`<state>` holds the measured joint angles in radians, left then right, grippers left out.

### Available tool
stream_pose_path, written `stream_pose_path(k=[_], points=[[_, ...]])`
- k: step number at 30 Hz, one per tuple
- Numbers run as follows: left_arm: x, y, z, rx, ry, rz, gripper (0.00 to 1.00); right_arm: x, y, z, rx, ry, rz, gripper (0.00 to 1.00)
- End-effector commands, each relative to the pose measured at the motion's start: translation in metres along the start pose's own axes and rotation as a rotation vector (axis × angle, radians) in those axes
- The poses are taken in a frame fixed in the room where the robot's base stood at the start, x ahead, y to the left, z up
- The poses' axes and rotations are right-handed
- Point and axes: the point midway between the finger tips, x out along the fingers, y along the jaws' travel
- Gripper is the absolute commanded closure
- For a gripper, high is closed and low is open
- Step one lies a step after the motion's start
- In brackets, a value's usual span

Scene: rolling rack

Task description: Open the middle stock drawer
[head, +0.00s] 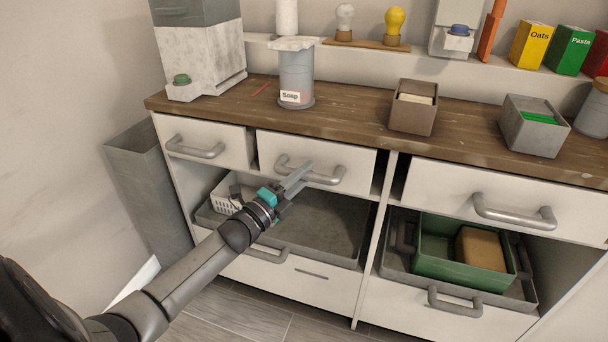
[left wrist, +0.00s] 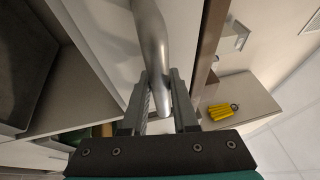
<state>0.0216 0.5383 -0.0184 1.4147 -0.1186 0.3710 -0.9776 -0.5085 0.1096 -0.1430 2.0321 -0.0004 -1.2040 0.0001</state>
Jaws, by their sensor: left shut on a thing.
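The middle stock drawer (head: 335,160) is the white front in the upper row under the wooden counter, with a curved grey metal handle (head: 325,179). A narrow dark gap shows at its right side; I cannot tell whether it stands slightly out. My left gripper (head: 296,180) reaches up from the lower left and is shut on this handle. In the left wrist view the handle (left wrist: 150,45) runs between the two fingers (left wrist: 158,102). Its gripped part is partly hidden in the head view. My right gripper is not in view.
The upper left drawer (head: 225,137) and upper right drawer (head: 450,187) flank it. Below is a grey tray (head: 325,230) with a white basket (head: 226,202). A green crate (head: 434,274) sits lower right. A soap dispenser (head: 296,75) and grey boxes stand on the counter (head: 350,112).

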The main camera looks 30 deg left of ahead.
Motion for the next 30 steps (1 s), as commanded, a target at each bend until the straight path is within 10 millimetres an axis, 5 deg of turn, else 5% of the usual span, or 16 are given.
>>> stream_pose_path(k=[5, 30], points=[[-0.0002, 0.0001, -0.0001, 0.000, 0.000, 0.000, 1.00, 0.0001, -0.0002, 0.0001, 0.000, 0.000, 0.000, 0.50], [-0.0002, 0.0003, -0.0003, -0.001, 0.000, 0.000, 1.00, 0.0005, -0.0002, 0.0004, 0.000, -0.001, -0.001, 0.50]])
